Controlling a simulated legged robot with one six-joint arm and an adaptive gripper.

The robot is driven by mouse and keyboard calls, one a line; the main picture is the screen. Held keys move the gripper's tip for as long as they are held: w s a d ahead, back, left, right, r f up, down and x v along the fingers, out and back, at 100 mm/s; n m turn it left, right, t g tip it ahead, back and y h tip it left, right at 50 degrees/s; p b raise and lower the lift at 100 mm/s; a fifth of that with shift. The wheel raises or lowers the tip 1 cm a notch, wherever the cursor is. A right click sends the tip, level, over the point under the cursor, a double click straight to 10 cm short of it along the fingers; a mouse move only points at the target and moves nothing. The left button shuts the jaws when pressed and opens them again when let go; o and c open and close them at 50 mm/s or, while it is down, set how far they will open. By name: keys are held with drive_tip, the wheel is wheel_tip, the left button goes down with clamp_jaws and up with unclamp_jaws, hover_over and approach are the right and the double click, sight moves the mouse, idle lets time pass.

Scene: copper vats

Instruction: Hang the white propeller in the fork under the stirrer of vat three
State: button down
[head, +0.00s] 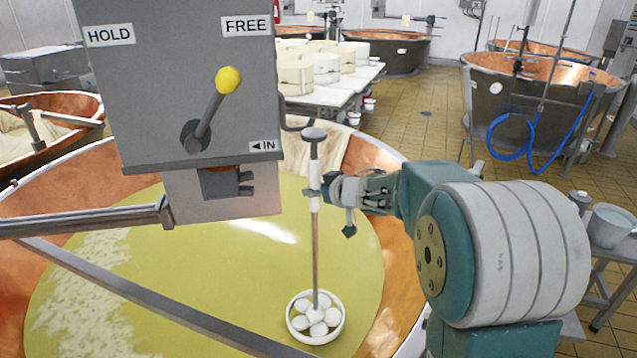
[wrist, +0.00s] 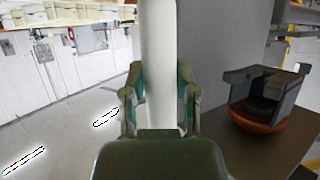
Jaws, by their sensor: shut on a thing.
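The white propeller (head: 301,322) is a ring of round white lobes at the foot of a long upright shaft with a grey knob on top. My gripper (head: 322,190) is shut on the white sleeve of the shaft, which also shows between the fingers in the wrist view (wrist: 158,60). The fork (head: 222,184) is under the grey stirrer box (head: 180,85), left of the shaft and apart from it. In the wrist view the fork (wrist: 285,88) is at right. The yellow-knobbed lever (head: 229,80) leans towards FREE. I cannot tell whether the propeller touches the liquid.
The copper vat (head: 395,170) holds yellow-green liquid (head: 190,285). Grey bars (head: 90,222) cross it at left and front. Other vats (head: 540,75) and a table of white cheeses (head: 345,90) stand behind. A bucket (head: 610,225) stands at right.

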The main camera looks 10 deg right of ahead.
drive_tip(key=a+f, duration=0.7)
drive_tip(key=a, duration=0.5)
drive_tip(key=shift+w+a+f, duration=0.2)
drive_tip(key=shift+a+f, duration=0.05)
drive_tip(key=shift+a, duration=0.1)
idle(0.8)
drive_tip(key=shift+s+d+r, duration=0.1)
drive_tip(key=shift+d+r, duration=0.25)
drive_tip(key=shift+d, duration=0.4)
idle(0.4)
